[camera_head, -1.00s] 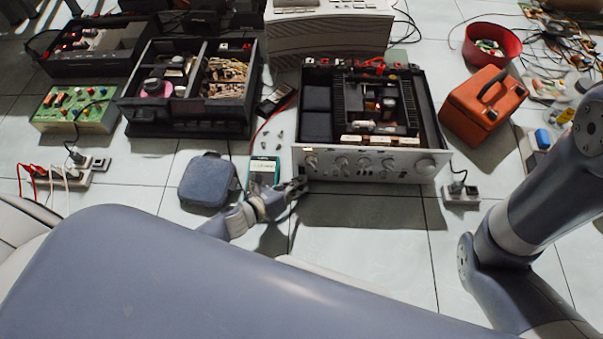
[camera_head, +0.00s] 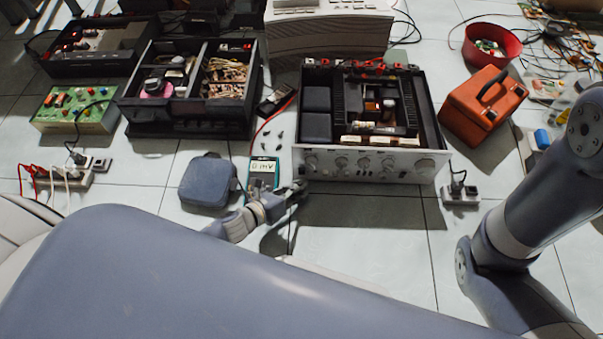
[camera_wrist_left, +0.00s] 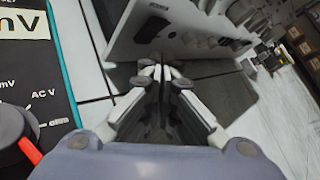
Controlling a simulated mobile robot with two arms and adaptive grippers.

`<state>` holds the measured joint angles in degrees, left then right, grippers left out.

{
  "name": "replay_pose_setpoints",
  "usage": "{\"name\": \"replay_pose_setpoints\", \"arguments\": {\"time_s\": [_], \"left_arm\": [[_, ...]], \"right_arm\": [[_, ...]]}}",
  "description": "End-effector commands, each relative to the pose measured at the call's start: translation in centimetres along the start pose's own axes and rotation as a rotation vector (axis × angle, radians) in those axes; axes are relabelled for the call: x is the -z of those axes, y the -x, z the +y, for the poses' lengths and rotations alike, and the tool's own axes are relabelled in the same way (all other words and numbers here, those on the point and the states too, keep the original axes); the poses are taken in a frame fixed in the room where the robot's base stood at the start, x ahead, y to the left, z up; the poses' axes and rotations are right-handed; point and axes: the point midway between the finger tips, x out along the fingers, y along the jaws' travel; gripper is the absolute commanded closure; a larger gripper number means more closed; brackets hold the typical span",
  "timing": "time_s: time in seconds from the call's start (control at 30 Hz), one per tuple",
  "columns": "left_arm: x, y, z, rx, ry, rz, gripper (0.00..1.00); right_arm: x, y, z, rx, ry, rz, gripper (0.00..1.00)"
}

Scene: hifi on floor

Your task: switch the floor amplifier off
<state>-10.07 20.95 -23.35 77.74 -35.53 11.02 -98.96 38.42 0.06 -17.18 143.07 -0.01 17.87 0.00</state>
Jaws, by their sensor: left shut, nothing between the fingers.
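The floor amplifier (camera_head: 376,174) sits open-topped on the tiles, with its silver front panel and row of knobs facing me. In the left wrist view, its panel (camera_wrist_left: 125,45) rises just beyond my fingertips, with a dark oval switch-like part (camera_wrist_left: 152,28) near the panel's lower corner. My left gripper (camera_head: 301,187) is low in front of the panel's left end. In the left wrist view its fingers (camera_wrist_left: 161,72) are together and empty, just below the dark part; I cannot tell if they touch the panel. My right gripper is out of view.
A teal-edged multimeter (camera_head: 263,172) and a blue-grey pouch (camera_head: 207,182) lie left of my gripper. A power strip (camera_head: 460,195) and an orange case (camera_head: 484,105) are right of the amplifier. Open black units (camera_head: 190,125) stand left. Floor before the amplifier is clear.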

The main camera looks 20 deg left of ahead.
Motion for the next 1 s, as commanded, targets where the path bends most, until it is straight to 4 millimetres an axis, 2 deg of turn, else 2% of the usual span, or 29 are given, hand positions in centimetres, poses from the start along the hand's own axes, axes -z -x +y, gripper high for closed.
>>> {"name": "replay_pose_setpoints", "arguments": {"time_s": [0.33,0.6,1.0], "left_arm": [[1.3,1.8,-1.3,0.000,0.003,0.001,1.00],[2.4,3.4,-2.4,0.000,0.001,0.000,1.00],[2.5,3.5,-2.5,0.000,0.000,0.000,1.00]], "right_arm": [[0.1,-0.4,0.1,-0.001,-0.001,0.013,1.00],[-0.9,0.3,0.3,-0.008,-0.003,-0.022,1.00],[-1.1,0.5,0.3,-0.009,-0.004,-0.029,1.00]]}}
